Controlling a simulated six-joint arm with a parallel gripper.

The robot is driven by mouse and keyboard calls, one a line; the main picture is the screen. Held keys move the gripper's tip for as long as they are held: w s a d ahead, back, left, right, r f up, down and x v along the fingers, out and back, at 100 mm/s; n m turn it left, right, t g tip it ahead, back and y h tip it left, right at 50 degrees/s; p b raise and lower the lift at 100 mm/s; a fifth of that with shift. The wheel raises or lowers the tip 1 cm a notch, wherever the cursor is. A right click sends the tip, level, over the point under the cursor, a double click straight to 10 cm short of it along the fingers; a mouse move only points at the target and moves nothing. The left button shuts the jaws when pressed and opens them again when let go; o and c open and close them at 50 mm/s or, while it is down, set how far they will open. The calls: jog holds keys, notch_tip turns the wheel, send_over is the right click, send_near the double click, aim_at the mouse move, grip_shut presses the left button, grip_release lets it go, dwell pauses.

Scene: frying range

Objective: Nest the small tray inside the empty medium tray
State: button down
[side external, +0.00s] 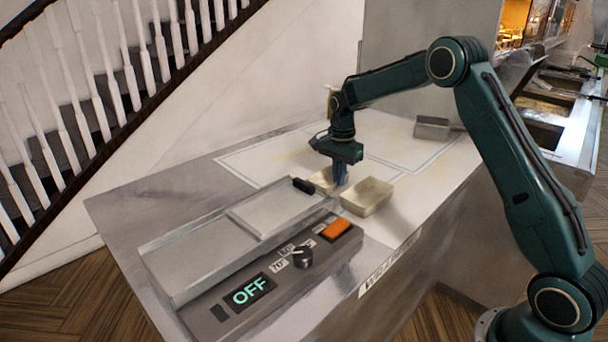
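A cream, open-topped tray (367,196) sits on the counter just right of the fryer unit and looks empty. A second pale tray (322,180) is close to its left and looks smaller. Part of this second tray is hidden behind my gripper. I take the right one as the medium tray and the left one as the small tray, but their sizes are hard to compare. My gripper (340,176) points down at the right side of the small tray, with its bluish fingers at the rim. Whether the fingers are closed on the rim is too small to tell.
A grey metal container (432,128) stands at the back right of the counter. The fryer unit with a lid (272,208), black handle, knob and "OFF" display (253,290) fills the front left. White counter behind the trays is mostly clear.

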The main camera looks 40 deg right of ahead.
dwell(0.3)
jog(key=shift+r, duration=2.45)
jog(key=s+r+t, duration=0.1)
jog(key=s+r, duration=0.4)
jog(key=s, duration=0.8)
jog(key=shift+d+m+t, duration=0.3)
jog(key=shift+d, duration=0.1)
jog(key=shift+f, duration=0.2)
jog(key=shift+f, duration=1.85)
jog(key=shift+w+f, duration=0.1)
jog(key=shift+f, duration=1.45)
